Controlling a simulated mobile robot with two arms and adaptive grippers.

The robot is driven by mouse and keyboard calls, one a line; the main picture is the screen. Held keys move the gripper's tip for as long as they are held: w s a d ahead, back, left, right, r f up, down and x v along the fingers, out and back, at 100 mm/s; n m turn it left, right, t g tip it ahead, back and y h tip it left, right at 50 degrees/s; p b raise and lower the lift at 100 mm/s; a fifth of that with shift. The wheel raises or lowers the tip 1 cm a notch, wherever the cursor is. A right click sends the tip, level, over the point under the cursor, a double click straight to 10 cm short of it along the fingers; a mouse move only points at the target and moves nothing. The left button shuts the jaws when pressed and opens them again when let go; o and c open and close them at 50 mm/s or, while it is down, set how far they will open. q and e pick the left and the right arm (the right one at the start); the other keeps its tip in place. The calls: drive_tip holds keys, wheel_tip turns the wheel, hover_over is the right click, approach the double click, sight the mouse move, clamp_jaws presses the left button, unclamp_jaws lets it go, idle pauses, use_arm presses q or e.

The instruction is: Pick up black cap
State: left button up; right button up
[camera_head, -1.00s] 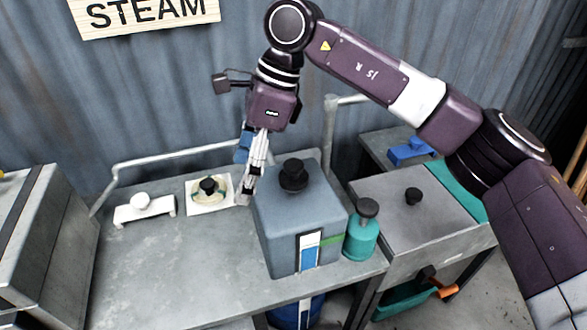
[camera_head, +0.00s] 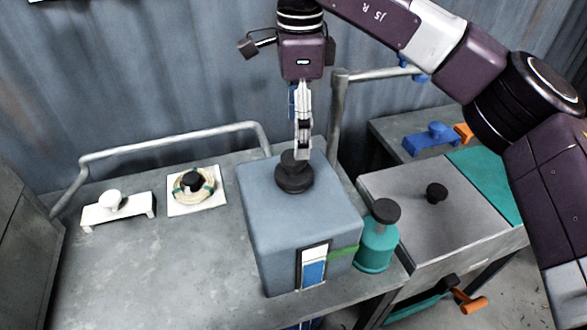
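A black cap (camera_head: 294,177) with a round knob sits on top of the blue-grey box (camera_head: 275,230). My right gripper (camera_head: 302,152) points down just above and behind the cap's knob, its fingertips overlapping the knob's upper edge in the picture. Its fingers are seen edge-on, so I cannot tell how far they are apart or whether they touch the cap. My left gripper is not in view.
A teal bottle with a dark top (camera_head: 377,240) stands right of the box. A white stand (camera_head: 118,210) and a white plate with a coil (camera_head: 195,188) are on the left. A metal lid with a black knob (camera_head: 437,193) is on the right. A rail (camera_head: 175,142) runs behind.

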sight(294, 162)
drive_tip(key=shift+w+f, duration=0.25)
drive_tip(key=shift+f, duration=0.2)
drive_tip(key=shift+f+p, duration=0.3)
drive_tip(key=shift+f, duration=0.05)
drive_tip(key=shift+s+f+p, duration=0.45)
drive_tip(key=shift+f, duration=0.25)
drive_tip(key=f, duration=0.1)
drive_tip(key=f+p, duration=0.1)
drive_tip(key=f, duration=0.1)
drive_tip(key=f+p, duration=0.1)
drive_tip(key=shift+s+a+f, duration=0.15)
drive_tip(key=shift+a, duration=0.2)
drive_tip(key=shift+f, duration=0.35)
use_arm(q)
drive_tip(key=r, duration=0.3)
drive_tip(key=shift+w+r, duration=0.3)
use_arm(e)
drive_tip(key=shift+c, duration=0.6)
drive_tip(key=c, duration=1.2)
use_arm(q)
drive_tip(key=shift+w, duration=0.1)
use_arm(e)
drive_tip(key=shift+c, duration=0.2)
